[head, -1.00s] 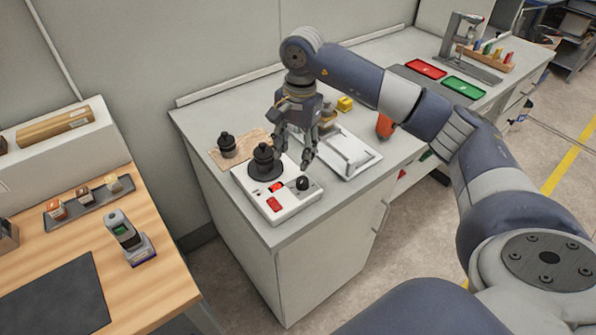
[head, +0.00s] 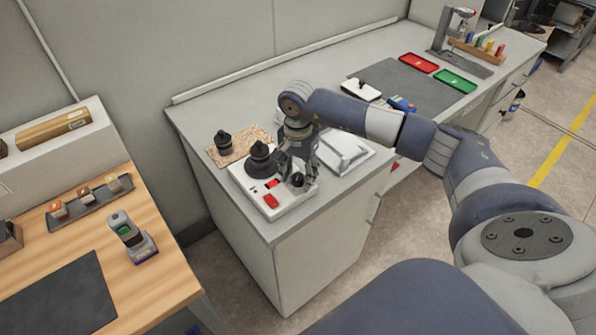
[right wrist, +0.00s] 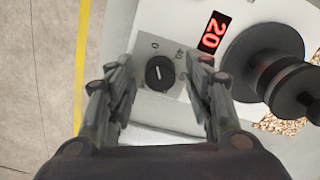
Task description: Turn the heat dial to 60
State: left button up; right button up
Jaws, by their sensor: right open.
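The heat dial is a small black knob with a white pointer line in the right wrist view (right wrist: 159,73), set on a grey plate with small printed marks. In the head view the dial (head: 297,180) sits at the front right of the white heater unit (head: 282,210). A red display (right wrist: 213,32) reads 20. My right gripper (right wrist: 157,93) is open, with one finger on each side of the dial in the wrist view; I cannot tell whether they touch it. In the head view my right gripper (head: 300,172) is low over the unit. My left gripper is not in view.
A black round piece (head: 261,160) stands on the unit beside the display. A similar black piece (head: 223,142) stands on a speckled mat behind. A white tray (head: 345,152) lies right of my gripper. A red switch (head: 271,201) is at the front.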

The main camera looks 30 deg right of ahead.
jog(key=c, duration=1.1)
